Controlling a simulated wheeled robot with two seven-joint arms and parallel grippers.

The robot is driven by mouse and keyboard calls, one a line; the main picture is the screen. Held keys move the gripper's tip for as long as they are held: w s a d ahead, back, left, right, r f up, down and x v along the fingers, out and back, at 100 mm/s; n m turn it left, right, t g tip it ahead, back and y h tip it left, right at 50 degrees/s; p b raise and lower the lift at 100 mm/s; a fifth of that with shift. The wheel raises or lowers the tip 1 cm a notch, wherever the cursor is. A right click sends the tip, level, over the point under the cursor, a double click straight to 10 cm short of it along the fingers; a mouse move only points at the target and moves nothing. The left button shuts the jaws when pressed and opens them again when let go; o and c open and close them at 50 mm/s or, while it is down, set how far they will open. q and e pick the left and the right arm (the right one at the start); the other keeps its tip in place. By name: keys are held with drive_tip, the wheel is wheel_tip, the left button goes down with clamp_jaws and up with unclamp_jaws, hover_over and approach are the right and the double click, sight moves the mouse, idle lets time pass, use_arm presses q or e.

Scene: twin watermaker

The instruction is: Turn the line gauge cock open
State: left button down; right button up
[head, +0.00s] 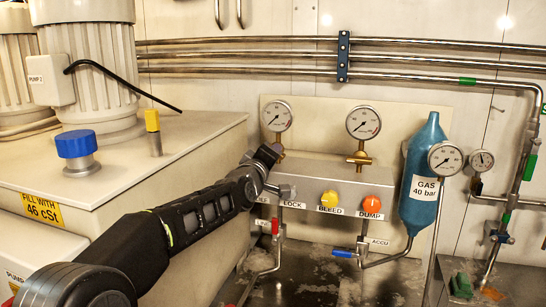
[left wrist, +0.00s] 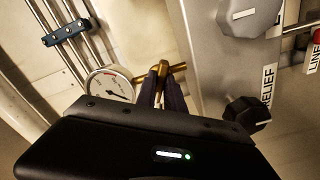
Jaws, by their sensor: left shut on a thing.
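The left pressure gauge (head: 277,116) stands on the manifold block, with a brass cock (head: 279,139) under it that my gripper partly hides. The left wrist view also shows that gauge (left wrist: 110,84) and the brass cock (left wrist: 177,68). My left gripper (head: 268,153) reaches in from the left at the block's top left corner. In the left wrist view its dark fingers (left wrist: 163,94) are shut on a brass piece of the cock. The exact angle of the cock's handle is hard to tell. My right gripper is not in view.
The block (head: 330,178) carries a yellow BLEED knob (head: 327,195) and an orange DUMP knob (head: 371,203). A second gauge (head: 363,123) stands to the right on its own brass cock (head: 359,154). A blue gas bottle (head: 423,165) is farther right. A tank with a blue cap (head: 76,144) is at left.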

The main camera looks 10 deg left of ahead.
use_arm(q)
drive_tip(key=m, duration=0.6)
drive_tip(key=shift+f+m+b, duration=0.1)
drive_tip(key=shift+m+b, duration=0.2)
drive_tip(key=shift+b, duration=0.1)
drive_tip(key=m+b, duration=0.1)
drive_tip(key=m, duration=0.4)
drive_tip(key=c, duration=1.4)
unclamp_jaws()
drive_tip(key=shift+c, duration=0.2)
drive_tip(key=shift+s, duration=0.1)
